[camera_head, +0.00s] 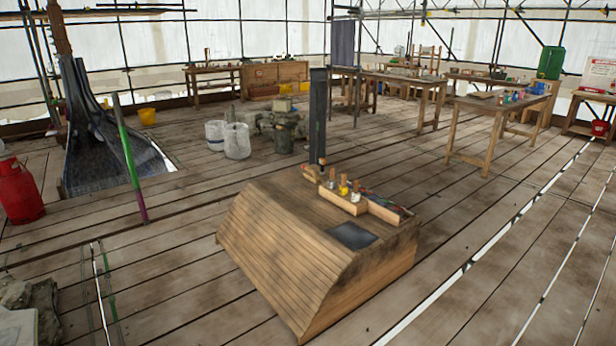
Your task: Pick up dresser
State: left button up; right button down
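No gripper of mine shows in the head view. A wooden block bench (290,235) with a curved, slatted left side stands in the middle foreground. On its top are a shallow wooden tray (375,210) with small bottles and thin tools, and a dark flat sheet (351,235). A small brown wooden piece (311,173) lies at the bench's back edge, near the foot of a dark upright post. I cannot tell for sure which of these things is the dresser; the small items are too small to make out.
The dark post (318,115) rises at the bench's back. A red gas cylinder (20,190) stands at left, near a leaning green and purple pole (130,160). White buckets (236,140) stand behind. Worktables (500,108) fill the back right. Plank floor right of the bench is clear.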

aim_at(311, 175)
jog(key=i+j+u, duration=0.35)
jog(key=i, duration=0.4)
jog(key=i+j+u, duration=0.15)
jog(key=i+u, duration=0.2)
jog(key=i, duration=0.4)
jog(key=i+u, duration=0.35)
jog(key=i, duration=0.4)
jog(key=i+l+u, duration=0.2)
jog(key=i, duration=1.9)
jog(key=i+z, duration=0.2)
jog(key=i, duration=0.35)
jog(key=i+j+z, duration=0.15)
jog(key=i, duration=0.35)
jog(key=i+j+z, duration=0.2)
jog(key=i, duration=0.35)
jog(key=i+j+z, duration=0.2)
jog(key=i, duration=0.3)
jog(key=i+l+z, duration=0.2)
jog(key=i+z, duration=0.6)
jog(key=i, duration=0.2)
jog(key=i+j+z, duration=0.1)
jog(key=i+z, duration=0.25)
jog(key=i, duration=0.2)
jog(key=i+j+z, duration=0.25)
jog(key=i+z, duration=0.15)
jog(key=i, duration=0.1)
